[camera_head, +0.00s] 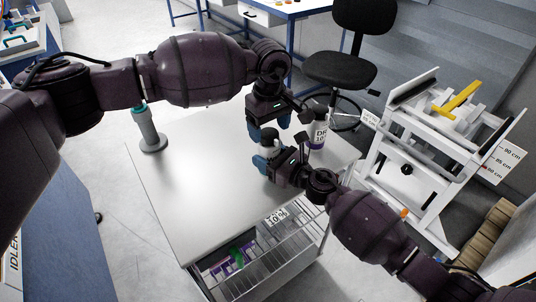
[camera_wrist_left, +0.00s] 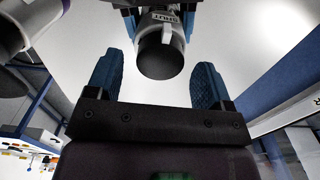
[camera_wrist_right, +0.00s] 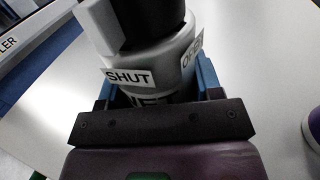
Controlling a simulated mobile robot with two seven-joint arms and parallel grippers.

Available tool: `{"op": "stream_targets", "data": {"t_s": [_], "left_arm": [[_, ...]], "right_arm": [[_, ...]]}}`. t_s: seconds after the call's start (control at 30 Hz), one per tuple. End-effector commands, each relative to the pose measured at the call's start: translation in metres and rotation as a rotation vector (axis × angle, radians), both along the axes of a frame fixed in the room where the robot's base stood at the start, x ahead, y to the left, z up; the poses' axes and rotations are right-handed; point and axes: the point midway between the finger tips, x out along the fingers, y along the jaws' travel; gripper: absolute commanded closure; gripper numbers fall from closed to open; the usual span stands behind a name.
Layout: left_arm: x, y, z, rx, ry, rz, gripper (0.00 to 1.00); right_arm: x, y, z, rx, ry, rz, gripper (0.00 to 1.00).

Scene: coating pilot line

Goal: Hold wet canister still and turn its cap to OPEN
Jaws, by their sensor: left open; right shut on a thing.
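The wet canister (camera_head: 269,147) stands on the grey table top, partly hidden by my grippers; its label is mostly covered. In the right wrist view its pale body (camera_wrist_right: 150,62) carries SHUT and OPEN tags. Its dark cap (camera_wrist_right: 155,18) has a grey pointer (camera_wrist_right: 100,22) just above the SHUT tag. My right gripper (camera_head: 268,162) is shut around the canister body. My left gripper (camera_head: 268,122) is open just above the canister. In the left wrist view the cap (camera_wrist_left: 160,58) shows beyond and between the open fingertips (camera_wrist_left: 157,70), with no contact visible.
A second canister marked DR (camera_head: 318,134) stands close to the right of the grippers. A grey bottle (camera_head: 149,133) with a teal top stands at the table's left. The table's left and front (camera_head: 200,200) are clear. An open drawer (camera_head: 265,270) lies below the front edge.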

Motion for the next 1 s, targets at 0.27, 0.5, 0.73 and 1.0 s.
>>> {"op": "stream_targets", "data": {"t_s": [0.27, 0.5, 0.73, 1.0], "left_arm": [[0.000, 0.000, -0.017, 0.000, 0.001, 0.001, 0.26], [0.000, 0.000, -0.019, 0.000, 0.000, 0.001, 0.26], [0.000, 0.000, -0.019, 0.000, 0.000, 0.001, 0.47], [0.000, 0.000, -0.018, 0.000, 0.000, 0.001, 0.80]], "right_arm": [[0.000, 0.000, 0.000, 0.000, 0.000, 0.000, 0.73], [0.000, 0.000, 0.000, 0.000, 0.000, 0.000, 0.73], [0.000, 0.000, 0.000, 0.000, 0.000, 0.000, 0.73], [0.000, 0.000, 0.000, 0.000, 0.000, 0.000, 0.73]]}}
